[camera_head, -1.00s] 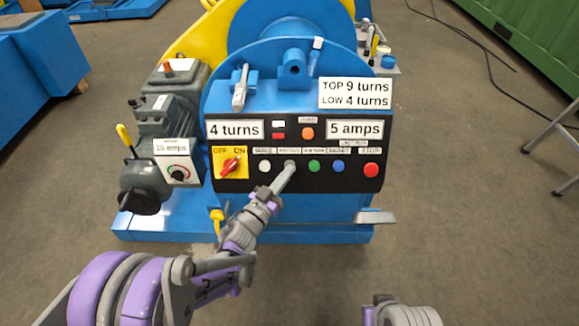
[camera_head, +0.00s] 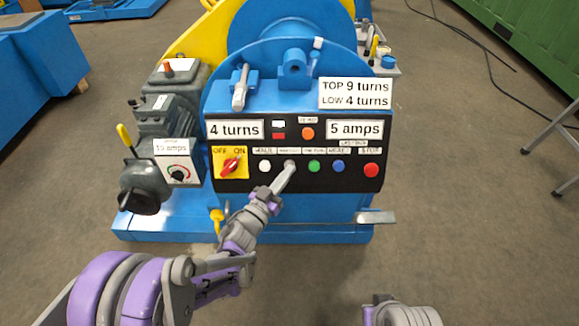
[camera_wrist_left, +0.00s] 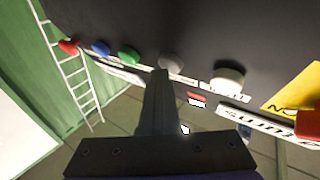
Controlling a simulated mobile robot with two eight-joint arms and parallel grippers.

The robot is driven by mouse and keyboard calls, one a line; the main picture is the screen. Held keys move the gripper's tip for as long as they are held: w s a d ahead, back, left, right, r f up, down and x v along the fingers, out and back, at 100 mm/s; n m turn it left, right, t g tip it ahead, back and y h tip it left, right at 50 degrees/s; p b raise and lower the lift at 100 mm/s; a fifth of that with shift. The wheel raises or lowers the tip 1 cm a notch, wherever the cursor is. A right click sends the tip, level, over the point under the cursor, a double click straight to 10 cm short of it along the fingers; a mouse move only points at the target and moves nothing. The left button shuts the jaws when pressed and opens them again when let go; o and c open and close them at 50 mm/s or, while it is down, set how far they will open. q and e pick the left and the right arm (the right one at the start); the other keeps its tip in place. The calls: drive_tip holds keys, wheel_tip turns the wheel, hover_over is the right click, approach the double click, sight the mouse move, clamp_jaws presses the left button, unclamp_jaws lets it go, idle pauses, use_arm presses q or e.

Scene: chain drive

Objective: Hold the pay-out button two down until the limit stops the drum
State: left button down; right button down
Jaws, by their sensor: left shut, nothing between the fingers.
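The blue winch's black control panel (camera_head: 205,184) faces me, with a row of buttons: white (camera_head: 265,166), grey, green (camera_head: 314,167), blue (camera_head: 338,167) and red (camera_head: 372,170). My left gripper (camera_head: 289,167) is shut and empty, its tip at the second button from the left. That grey button (camera_wrist_left: 172,62) shows at the fingertip in the left wrist view; I cannot tell how far it is pressed. The turns display (camera_head: 235,130) reads 4 turns. The limit plate (camera_head: 355,94) reads TOP 9 turns, LOW 4 turns. The drum (camera_head: 275,20) stands behind. My right gripper is not in view.
The amps display (camera_head: 355,130) reads 5 amps. A yellow OFF/ON switch (camera_head: 230,162) with a red knob sits left of the buttons. An orange lamp (camera_head: 308,134) and a red lamp (camera_head: 278,136) sit above. A grey pedal-like plate (camera_head: 375,217) juts out lower right.

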use_arm(q)
drive_tip(key=shift+s, duration=0.1)
idle(0.7)
drive_tip(key=shift+s+r, duration=0.4)
drive_tip(key=shift+s, duration=0.35)
drive_tip(key=s, duration=0.1)
drive_tip(key=s+r+p, duration=0.1)
drive_tip(key=s, duration=0.1)
drive_tip(key=s+r, duration=0.1)
drive_tip(key=shift+s+r, duration=0.15)
drive_tip(key=shift+s, duration=0.1)
idle(0.4)
